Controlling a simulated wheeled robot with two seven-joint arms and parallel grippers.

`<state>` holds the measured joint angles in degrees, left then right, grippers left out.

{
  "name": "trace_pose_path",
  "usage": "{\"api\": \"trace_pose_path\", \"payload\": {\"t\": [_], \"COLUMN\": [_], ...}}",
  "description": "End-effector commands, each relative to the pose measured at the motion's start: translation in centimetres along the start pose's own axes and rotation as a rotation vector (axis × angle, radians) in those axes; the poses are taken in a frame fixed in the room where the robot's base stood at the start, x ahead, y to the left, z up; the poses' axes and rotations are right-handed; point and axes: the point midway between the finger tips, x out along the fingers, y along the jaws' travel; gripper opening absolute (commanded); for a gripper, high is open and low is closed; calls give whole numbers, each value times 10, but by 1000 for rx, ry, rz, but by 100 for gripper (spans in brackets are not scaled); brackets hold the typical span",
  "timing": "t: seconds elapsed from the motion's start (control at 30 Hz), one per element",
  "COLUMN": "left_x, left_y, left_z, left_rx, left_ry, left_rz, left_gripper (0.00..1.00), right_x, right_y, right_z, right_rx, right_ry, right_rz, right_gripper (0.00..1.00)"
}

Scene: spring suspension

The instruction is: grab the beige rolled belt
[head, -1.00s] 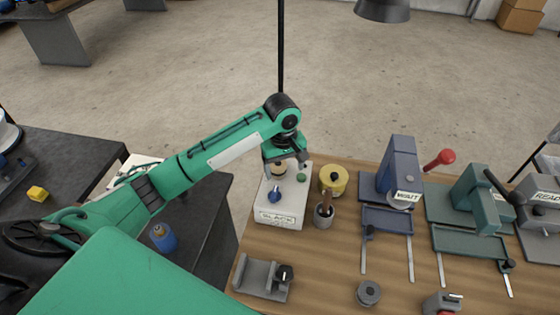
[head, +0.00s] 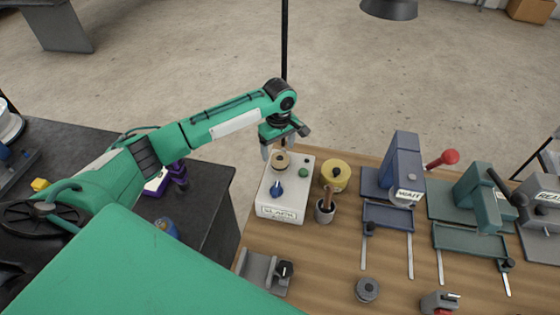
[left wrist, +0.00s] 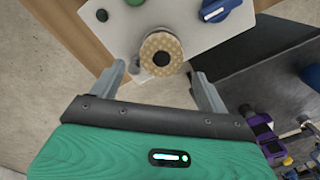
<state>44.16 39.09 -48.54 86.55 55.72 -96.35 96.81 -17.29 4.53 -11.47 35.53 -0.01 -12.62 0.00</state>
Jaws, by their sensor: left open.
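The beige rolled belt (head: 281,161) sits at the back left of the white box labelled "SLACK" (head: 285,212), behind its blue knob. In the left wrist view the belt (left wrist: 148,48) is a round beige roll with a dark center, just beyond and between the fingertips. My left gripper (head: 277,148) is open and empty, above and slightly behind the belt in the head view. Its two grey fingers (left wrist: 158,76) are spread apart in the left wrist view, and neither visibly touches the belt. My right gripper is not in view.
The box carries a blue knob (head: 277,190) and a green button (head: 303,173). A yellow canister (head: 336,175) and a cup with a brush (head: 325,209) stand right of it. Blue (head: 401,170) and green (head: 480,196) presses stand farther right. A dark table lies left, across a gap.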

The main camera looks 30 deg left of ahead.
Motion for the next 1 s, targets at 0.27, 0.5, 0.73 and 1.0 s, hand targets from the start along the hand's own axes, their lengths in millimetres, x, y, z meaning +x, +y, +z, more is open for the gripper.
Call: {"api": "trace_pose_path", "payload": {"t": [0.27, 0.5, 0.73, 1.0], "left_x": [33, 53, 53, 52], "left_y": [0, 1, 1, 1], "left_z": [7, 7, 7, 7], "left_rx": [0, 1, 1, 1], "left_ry": [-1, 1, 1, 1], "left_rz": [-5, 0, 0, 0], "left_gripper": [77, 77, 66, 24], "right_x": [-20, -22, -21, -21], "right_y": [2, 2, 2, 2], "right_z": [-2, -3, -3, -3], "right_rx": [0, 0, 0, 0], "right_ry": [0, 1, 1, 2], "right_rz": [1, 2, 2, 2], "right_gripper": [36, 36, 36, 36]}}
